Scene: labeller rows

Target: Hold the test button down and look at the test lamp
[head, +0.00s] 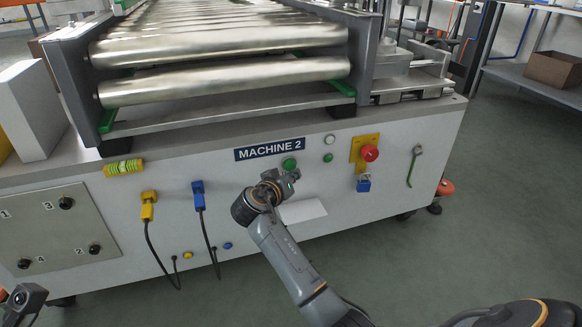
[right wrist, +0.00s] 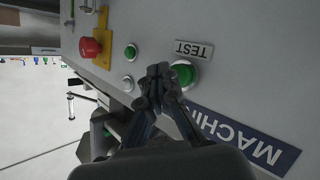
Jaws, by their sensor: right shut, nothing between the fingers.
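The big green test button (head: 289,163) with a silver ring sits on the front panel under the MACHINE 2 sign. It also shows in the right wrist view (right wrist: 184,73), beside an upside-down TEST label (right wrist: 194,49). My right gripper (head: 288,179) is shut and empty, just in front of the panel. In the right wrist view its fingertips (right wrist: 160,72) lie just left of the button; I cannot tell whether they touch it. A small green round fitting (head: 328,157) and a whitish one (head: 330,140) sit nearby; neither shows a lamp label. My left gripper's fingers are not visible.
A red emergency button (head: 370,153) on a yellow plate and a blue padlock (head: 363,185) are to the right. Yellow (head: 149,205) and blue (head: 199,195) plugs with hanging cables are to the left. A white card (head: 303,210) is below my right gripper. The floor in front is clear.

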